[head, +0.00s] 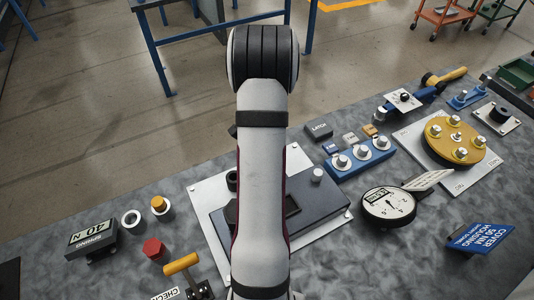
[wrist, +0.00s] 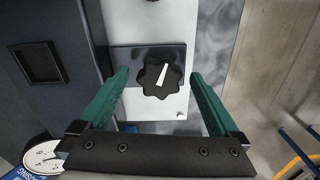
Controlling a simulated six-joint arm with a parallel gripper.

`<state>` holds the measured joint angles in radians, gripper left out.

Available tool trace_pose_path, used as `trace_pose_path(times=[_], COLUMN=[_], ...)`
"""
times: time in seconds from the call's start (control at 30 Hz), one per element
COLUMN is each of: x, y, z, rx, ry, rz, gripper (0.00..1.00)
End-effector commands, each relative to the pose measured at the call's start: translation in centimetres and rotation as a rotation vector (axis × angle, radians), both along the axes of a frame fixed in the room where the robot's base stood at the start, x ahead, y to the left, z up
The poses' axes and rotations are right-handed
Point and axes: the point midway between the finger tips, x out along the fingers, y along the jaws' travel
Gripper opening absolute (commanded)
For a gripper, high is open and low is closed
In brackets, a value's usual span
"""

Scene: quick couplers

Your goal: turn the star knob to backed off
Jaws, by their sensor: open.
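The star knob (wrist: 151,84) is black and lobed with a white pointer line. It sits in the middle of the wrist view, on a dark glossy patch of a light plate. The pointer slants slightly right of straight up in that view. My gripper (wrist: 159,74) is open, with one green finger to the left of the knob and one to the right. There are gaps on both sides, and I see no contact. I cannot tell how far the fingertips reach down beside the knob. In the head view my arm covers the knob and gripper.
A dark block (head: 309,203) stands on the white plate (head: 210,196) beside my arm. A dial gauge (head: 388,204), a blue block with several fittings (head: 359,160) and a yellow disc (head: 437,137) lie to the right. A red hex piece (head: 153,247) and yellow-handled clamp (head: 181,264) lie left.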

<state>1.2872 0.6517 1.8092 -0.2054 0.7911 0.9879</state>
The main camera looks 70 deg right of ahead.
Motion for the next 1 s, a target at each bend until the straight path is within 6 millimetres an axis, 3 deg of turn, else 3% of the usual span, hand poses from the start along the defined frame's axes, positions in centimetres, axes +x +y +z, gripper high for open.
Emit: trace_pose_path(times=[0.03, 0.4, 0.5, 0.77, 1.0], x=[0.01, 0.0, 0.0, -0.02, -0.1], y=[-0.01, -0.01, -0.01, 0.0, 0.03], z=[0.02, 0.06, 0.06, 0.08, 0.08], rx=[0.0, 0.0, 0.0, 0.0, 0.0], ry=[0.0, 0.0, 0.0, 0.0, 0.0], rz=[0.0, 0.0, 0.0, 0.038, 0.186], gripper=[0.93, 0.26, 0.13, 0.13, 0.13])
